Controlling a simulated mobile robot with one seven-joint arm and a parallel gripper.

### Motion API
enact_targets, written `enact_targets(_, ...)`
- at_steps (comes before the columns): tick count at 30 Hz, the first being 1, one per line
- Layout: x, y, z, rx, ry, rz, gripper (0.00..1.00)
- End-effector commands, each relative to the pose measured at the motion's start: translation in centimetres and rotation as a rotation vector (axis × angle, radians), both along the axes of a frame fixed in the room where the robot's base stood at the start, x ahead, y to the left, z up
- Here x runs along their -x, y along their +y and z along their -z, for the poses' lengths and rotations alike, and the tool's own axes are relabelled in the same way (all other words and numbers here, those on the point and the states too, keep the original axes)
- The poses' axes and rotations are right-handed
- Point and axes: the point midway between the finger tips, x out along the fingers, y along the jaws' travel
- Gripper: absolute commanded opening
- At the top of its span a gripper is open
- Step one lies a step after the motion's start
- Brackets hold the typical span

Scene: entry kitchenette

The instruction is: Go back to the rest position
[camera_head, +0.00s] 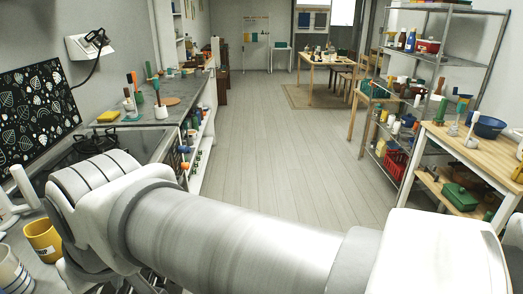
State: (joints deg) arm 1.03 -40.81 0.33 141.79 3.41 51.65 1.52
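My arm stretches across the bottom of the head view, from the lower right corner to a bent joint at the left. Its lower part drops out of sight behind that joint. My gripper cannot be made out in this view, so whether it holds anything is hidden. The arm bend is close to the left counter, beside the stove (91,146) and above a yellow mug (43,236).
A counter (180,92) with a yellow sponge (108,116) and utensil pots runs along the left. A wooden table (470,150) and metal shelves (440,62) stand at the right. The floor (275,130) between is clear. A dining table (328,62) stands farther back.

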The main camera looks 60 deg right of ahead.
Motion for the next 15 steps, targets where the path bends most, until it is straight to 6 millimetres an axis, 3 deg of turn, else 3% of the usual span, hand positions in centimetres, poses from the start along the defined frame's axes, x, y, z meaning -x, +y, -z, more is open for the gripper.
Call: enact_targets(15,0.81,-0.78,-0.15,0.069,-0.015,-0.049,0.37)
